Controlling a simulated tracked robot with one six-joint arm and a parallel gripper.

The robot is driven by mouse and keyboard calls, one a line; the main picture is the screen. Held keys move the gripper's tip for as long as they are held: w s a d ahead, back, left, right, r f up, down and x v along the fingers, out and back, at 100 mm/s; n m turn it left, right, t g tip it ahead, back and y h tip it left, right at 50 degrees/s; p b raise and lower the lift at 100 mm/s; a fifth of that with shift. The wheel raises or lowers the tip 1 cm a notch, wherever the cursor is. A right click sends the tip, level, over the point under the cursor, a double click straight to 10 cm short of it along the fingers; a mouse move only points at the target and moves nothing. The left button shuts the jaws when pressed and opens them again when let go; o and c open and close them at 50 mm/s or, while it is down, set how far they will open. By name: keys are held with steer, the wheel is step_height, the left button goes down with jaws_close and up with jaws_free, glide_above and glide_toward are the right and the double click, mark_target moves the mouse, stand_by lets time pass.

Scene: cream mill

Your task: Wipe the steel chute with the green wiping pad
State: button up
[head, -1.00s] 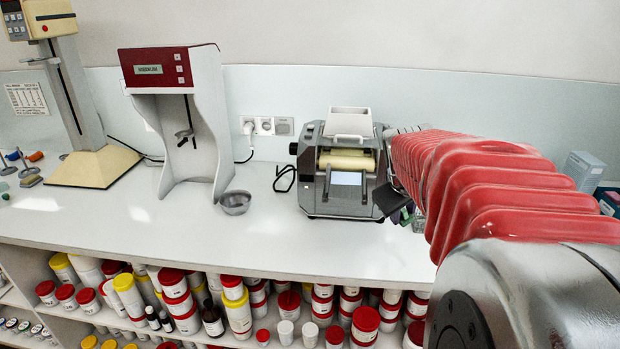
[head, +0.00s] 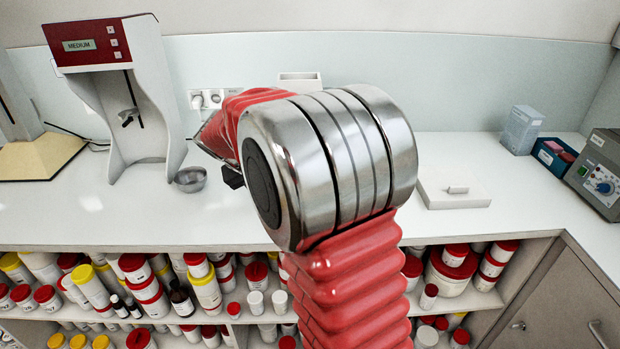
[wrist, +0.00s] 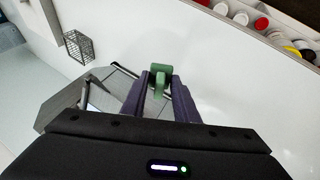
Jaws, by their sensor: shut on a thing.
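The green wiping pad (wrist: 160,78) is between the two dark purple fingers of my gripper (wrist: 161,84) in the wrist view. The gripper is shut on it. A grey steel machine lies just left of and below the fingers there, with a pale sloped panel (wrist: 103,97) that may be the steel chute. I cannot tell whether the pad touches it. In the head view my arm hides the mill, except for its pale hopper top (head: 300,80). Only a dark bit of my gripper's body shows there; its fingers and the pad are hidden.
A small steel bowl (head: 190,179) stands left of my arm, by the red-and-white mixer (head: 98,45). A white slab (head: 453,190) lies to the right. The white counter between is mostly clear. Shelves of jars lie below.

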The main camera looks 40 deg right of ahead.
steer(key=shift+n+t, duration=0.4)
steer(key=shift+n, duration=0.5)
steer(key=w+a+f, duration=0.1)
steer(key=a, duration=0.2)
steer(key=w+a+f, duration=0.1)
steer(key=a, duration=0.3)
steer(key=w+a+f, duration=0.1)
steer(key=a, duration=0.2)
steer(key=shift+w+a+f, duration=0.1)
steer(key=shift+w+a, duration=0.1)
steer(key=shift+w, duration=0.2)
steer(key=shift+n+t+y, duration=0.5)
steer(key=shift+n, duration=0.4)
steer(key=a, duration=0.3)
steer(key=a+f, duration=0.1)
steer(key=a, duration=0.2)
steer(key=w+a+f, duration=0.1)
steer(key=a, duration=0.2)
steer(key=shift+f, duration=0.1)
steer(key=shift+d, duration=0.1)
